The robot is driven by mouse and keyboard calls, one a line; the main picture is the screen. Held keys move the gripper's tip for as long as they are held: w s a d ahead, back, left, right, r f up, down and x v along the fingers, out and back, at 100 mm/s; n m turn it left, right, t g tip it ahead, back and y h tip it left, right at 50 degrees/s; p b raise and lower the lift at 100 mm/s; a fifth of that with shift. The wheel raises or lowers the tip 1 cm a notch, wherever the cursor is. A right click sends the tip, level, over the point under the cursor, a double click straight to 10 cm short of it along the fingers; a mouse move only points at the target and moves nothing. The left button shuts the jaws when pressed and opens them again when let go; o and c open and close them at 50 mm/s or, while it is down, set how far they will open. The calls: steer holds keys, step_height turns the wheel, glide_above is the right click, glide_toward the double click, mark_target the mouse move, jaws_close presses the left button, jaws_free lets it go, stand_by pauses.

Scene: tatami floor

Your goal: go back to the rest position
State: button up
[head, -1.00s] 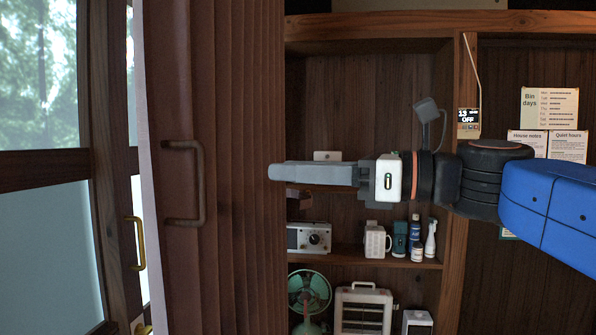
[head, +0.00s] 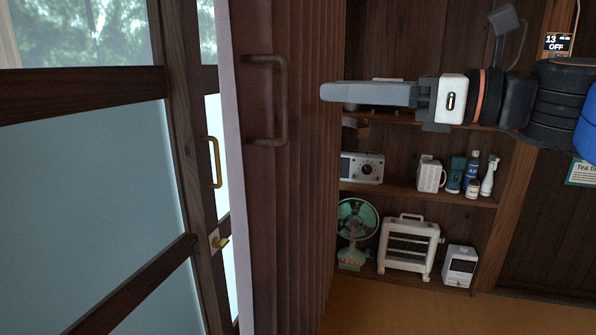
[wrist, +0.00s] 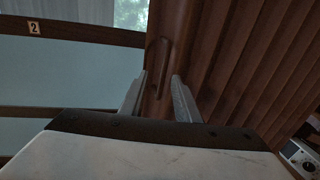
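My gripper (head: 324,92) points left in the head view, level with the shelf unit. In the wrist view its two fingers (wrist: 160,77) stand apart with nothing between them, so it is open and empty. A brown folding curtain door (head: 305,220) is in front of it to the left. The door's dark pull handle (head: 284,100) is left of the fingertips, with a gap in the head picture. In the wrist view the handle (wrist: 160,65) shows beyond and between the fingertips.
Frosted glass door panels (head: 90,190) with a brass handle (head: 215,162) stand at the left. A green fan (head: 357,222), a heater (head: 408,247) and a white device (head: 460,267) stand lower.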

steer(key=s+d+f+n+g+h, duration=0.1)
steer(key=d+f+n+h, duration=0.15)
steer(key=f, duration=0.55)
steer(key=d+f+n+h, duration=0.2)
steer(key=f+n, duration=0.2)
steer(key=f, duration=0.4)
steer(key=s+d+f+n+g+h, duration=0.1)
steer(key=d+f+n+h, duration=0.15)
steer(key=f, duration=0.55)
steer(key=s+d+f+n+g+h, duration=0.1)
steer(key=s+d+f+n+h, duration=0.2)
steer(key=d+f+n, duration=0.4)
steer(key=s+d+f+n+h, duration=0.2)
steer(key=d+f+n+h, duration=0.3)
steer(key=f, duration=0.7)
steer(key=d+n, duration=0.2)
steer(key=d, duration=0.1)
steer(key=shift+s+f+g+h, duration=0.15)
steer(key=shift+s+g+h, duration=0.15)
steer(key=shift+s+g, duration=0.1)
